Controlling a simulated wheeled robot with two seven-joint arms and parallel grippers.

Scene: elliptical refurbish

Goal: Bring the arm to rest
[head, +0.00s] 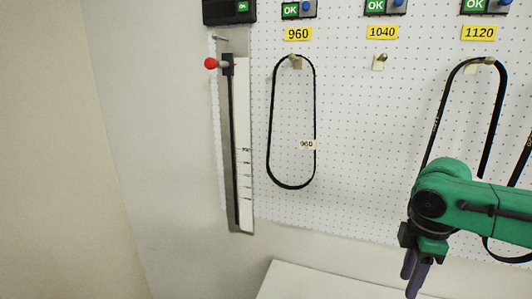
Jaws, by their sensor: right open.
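My right gripper (416,277) is at the lower right, at the end of a green arm that comes in from the right edge. Its two dark purple fingers point down, close together in this view, with nothing seen between them. It is in front of the pegboard and beside the white surface at the bottom. My left gripper is not in the view.
A white pegboard (350,150) holds black belts on hooks: one under the 960 label (298,34), one under the 1120 label (479,32). The hook under the 1040 label (382,32) is empty. A measuring gauge (243,180) hangs left. A white surface (320,284) lies below.

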